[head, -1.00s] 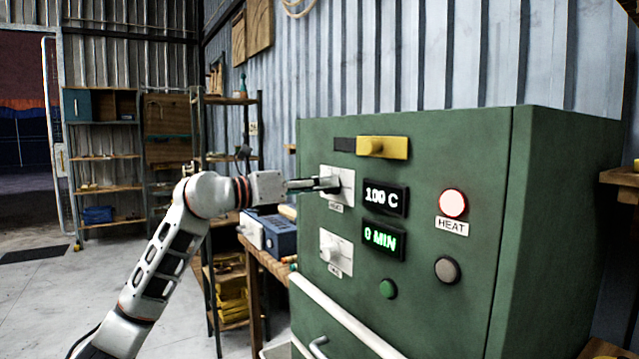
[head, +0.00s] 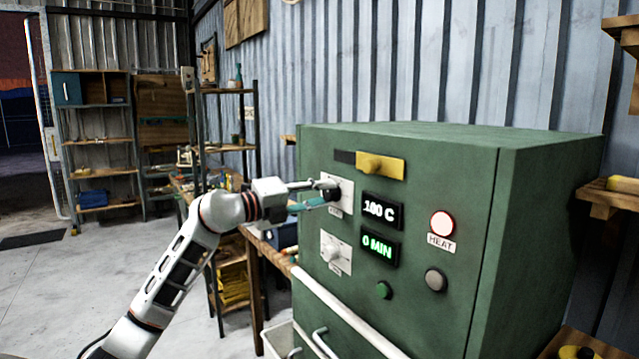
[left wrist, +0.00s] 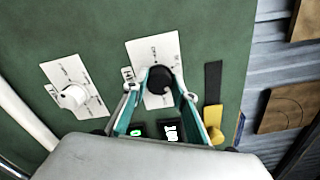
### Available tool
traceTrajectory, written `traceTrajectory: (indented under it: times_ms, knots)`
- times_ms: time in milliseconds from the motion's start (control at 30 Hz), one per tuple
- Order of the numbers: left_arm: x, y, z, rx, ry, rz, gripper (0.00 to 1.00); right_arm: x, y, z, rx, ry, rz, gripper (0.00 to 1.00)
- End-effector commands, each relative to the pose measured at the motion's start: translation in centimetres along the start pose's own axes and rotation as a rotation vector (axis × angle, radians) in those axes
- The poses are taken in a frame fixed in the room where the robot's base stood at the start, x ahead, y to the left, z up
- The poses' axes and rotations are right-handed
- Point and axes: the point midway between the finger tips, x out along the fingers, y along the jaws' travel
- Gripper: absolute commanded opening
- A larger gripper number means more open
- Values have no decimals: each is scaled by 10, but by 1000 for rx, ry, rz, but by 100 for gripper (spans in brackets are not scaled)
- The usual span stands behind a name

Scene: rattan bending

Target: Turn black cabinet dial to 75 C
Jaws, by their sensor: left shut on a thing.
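The green cabinet (head: 400,160) stands at the right in the head view. Its black dial (left wrist: 160,79) sits on a white plate (head: 345,200). My left gripper (head: 328,192) is shut on the black dial, with one teal-padded finger at each side of it, as the left wrist view also shows. The fingers hide part of the dial in the head view. The upper display (head: 382,211) reads about 100 C, its middle digit blurred. The dial's pointer angle is hard to tell. My right gripper is out of view.
A white dial (head: 333,252) sits below, beside a display (head: 379,247) reading 0 MIN. A yellow slider (head: 381,167) is above. A HEAT lamp (head: 442,224), a grey button (head: 435,280) and a green button (head: 383,290) are at the right. A white bar (head: 345,315) crosses the lower front.

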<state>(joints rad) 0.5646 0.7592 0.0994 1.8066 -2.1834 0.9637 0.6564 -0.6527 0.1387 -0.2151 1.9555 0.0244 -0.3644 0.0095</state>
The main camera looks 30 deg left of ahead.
Motion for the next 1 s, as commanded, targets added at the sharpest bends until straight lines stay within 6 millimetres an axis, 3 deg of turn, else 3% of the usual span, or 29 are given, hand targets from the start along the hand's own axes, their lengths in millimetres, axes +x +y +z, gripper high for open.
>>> traceTrajectory:
  times_ms: [100, 300, 867, 900, 933, 1000]
  knots:
    - [0, -2, 1, -60, 0, 0, 5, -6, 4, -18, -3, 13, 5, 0]
    - [0, 0, 1, -123, -1, 0, 5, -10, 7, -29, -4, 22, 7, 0]
    - [0, 1, 1, -146, -3, 0, 5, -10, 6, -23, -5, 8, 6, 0]
    - [0, 1, 1, -146, -3, 0, 37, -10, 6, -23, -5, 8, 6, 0]
    - [0, 1, 1, -146, -2, 0, 43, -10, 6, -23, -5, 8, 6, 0]
    - [0, 1, 1, -146, -2, 0, 43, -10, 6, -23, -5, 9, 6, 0]
